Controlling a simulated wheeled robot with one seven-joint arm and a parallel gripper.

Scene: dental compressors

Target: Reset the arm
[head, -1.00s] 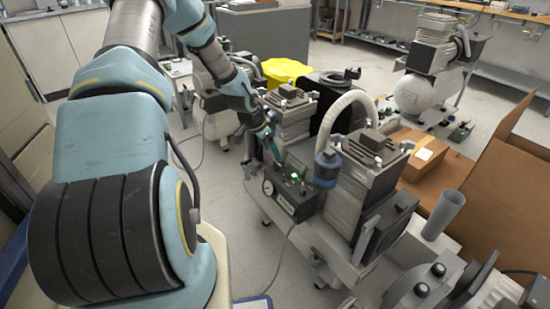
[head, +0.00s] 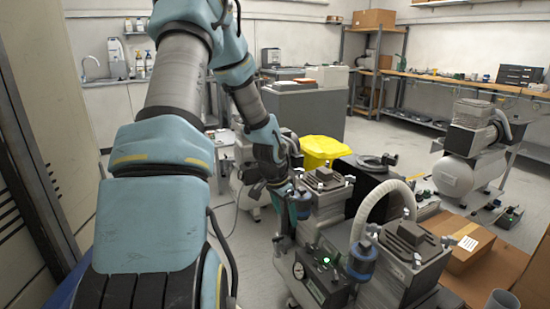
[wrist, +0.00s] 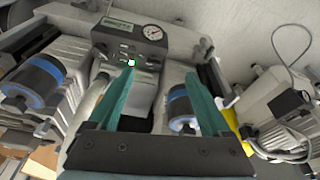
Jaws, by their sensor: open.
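My arm reaches forward from the left in the head view. My gripper (head: 285,225) hangs low beside the near dental compressor (head: 410,245), left of its motor blocks. In the wrist view its two teal fingers (wrist: 160,75) are spread apart with nothing held between them. Beyond the fingertips is the compressor's black control panel (wrist: 130,40), with a lit green light and a round pressure gauge (wrist: 152,33). The panel also shows in the head view (head: 322,275). I cannot tell whether the fingers touch the compressor.
A yellow bin (head: 322,150) stands behind the compressor. Cardboard boxes (head: 462,240) lie at the right. Another compressor (head: 468,150) stands at the far right. A grey cabinet (head: 305,112) is at the back.

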